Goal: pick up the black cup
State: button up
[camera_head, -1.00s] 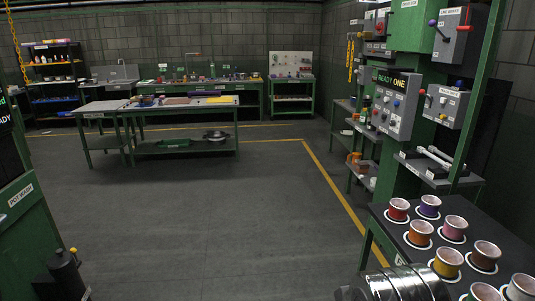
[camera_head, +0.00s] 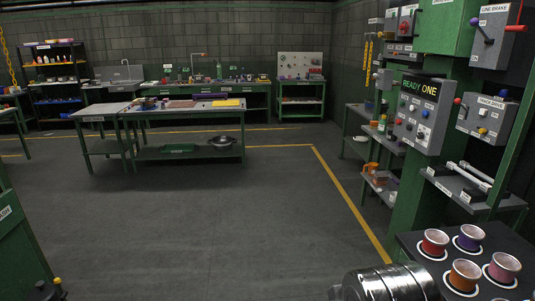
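I cannot make out a black cup in this view. A red cup (camera_head: 434,242), a purple cup (camera_head: 470,237), an orange cup (camera_head: 464,276) and a pink cup (camera_head: 503,268) stand upright in white-ringed places on a dark stand (camera_head: 415,241) at the lower right. The stand runs out of the picture at the right and bottom. A ribbed metal part of my arm shows at the bottom edge, left of the cups. My gripper is not in view.
Open grey floor (camera_head: 220,235) lies ahead, with a yellow line (camera_head: 350,205) on its right. A green work table (camera_head: 185,150) stands farther back. A control box (camera_head: 425,112) and a small shelf (camera_head: 465,190) are at the right. A green cabinet (camera_head: 20,250) edges in at left.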

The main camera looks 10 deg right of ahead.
aim_at(390, 137)
jog(key=u, duration=0.05)
jog(key=i, duration=2.2)
jog(key=z, duration=0.25)
jog(key=i, duration=1.5)
jog(key=z, duration=0.45)
jog(key=i, duration=0.75)
jog(key=z, duration=0.45)
jog(key=i, duration=0.85)
jog(key=z, duration=0.5)
jog(key=i, duration=0.95)
jog(key=z, duration=0.3)
